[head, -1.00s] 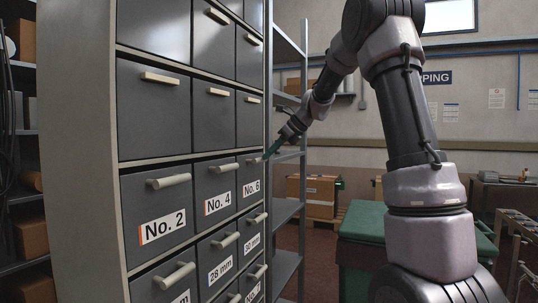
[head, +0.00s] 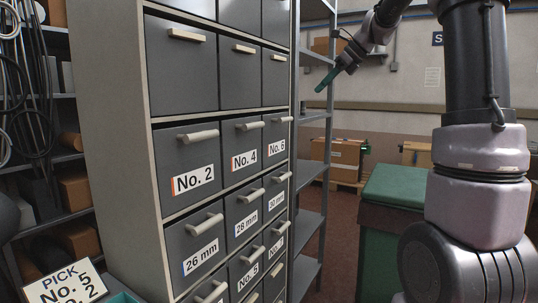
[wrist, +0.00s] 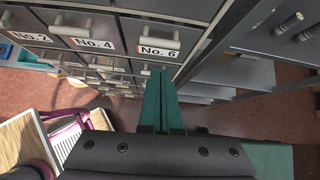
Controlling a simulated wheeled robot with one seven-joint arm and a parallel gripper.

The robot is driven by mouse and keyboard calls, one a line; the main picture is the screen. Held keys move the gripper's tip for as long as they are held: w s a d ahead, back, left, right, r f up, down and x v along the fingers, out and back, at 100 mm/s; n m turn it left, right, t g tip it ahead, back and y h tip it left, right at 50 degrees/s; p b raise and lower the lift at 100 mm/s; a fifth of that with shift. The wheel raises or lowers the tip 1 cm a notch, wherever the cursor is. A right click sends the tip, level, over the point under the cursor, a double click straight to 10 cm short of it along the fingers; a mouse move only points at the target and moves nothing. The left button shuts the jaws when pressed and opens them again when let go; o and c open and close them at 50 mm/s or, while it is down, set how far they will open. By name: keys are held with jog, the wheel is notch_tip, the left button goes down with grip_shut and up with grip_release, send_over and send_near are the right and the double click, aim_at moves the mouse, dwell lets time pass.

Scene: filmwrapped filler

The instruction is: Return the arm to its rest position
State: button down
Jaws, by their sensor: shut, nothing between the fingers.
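My gripper (head: 328,80) is in the upper middle of the head view, in front of the grey metal shelf and right of the drawer cabinet (head: 100,120). Its green fingers are together with nothing between them, and they touch nothing that I can see. In the wrist view my gripper's fingers (wrist: 160,98) point toward the cabinet's right edge, below the drawer labelled No. 6 (wrist: 159,40). My arm rises on the right side of the head view and reaches left at the top.
The labelled drawers look shut. An open metal shelf (head: 309,185) stands right of the cabinet. A green lidded bin (head: 392,188) stands near my arm. A sign reading PICK No. 5 (head: 66,286) is at lower left. Boxes (head: 338,155) stand on a pallet behind.

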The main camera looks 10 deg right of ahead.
jog(key=s+f+n+t+h, duration=0.1)
jog(key=s+f+n, duration=0.4)
jog(key=s+n, duration=0.5)
jog(key=s+f+n+t+h, duration=0.1)
jog(key=s+f+n+h, duration=0.3)
jog(key=s+n, duration=0.6)
jog(key=s+a+f, duration=0.1)
jog(key=s, duration=0.9)
jog(key=shift+s+f, duration=0.25)
jog(key=shift+f, duration=0.15)
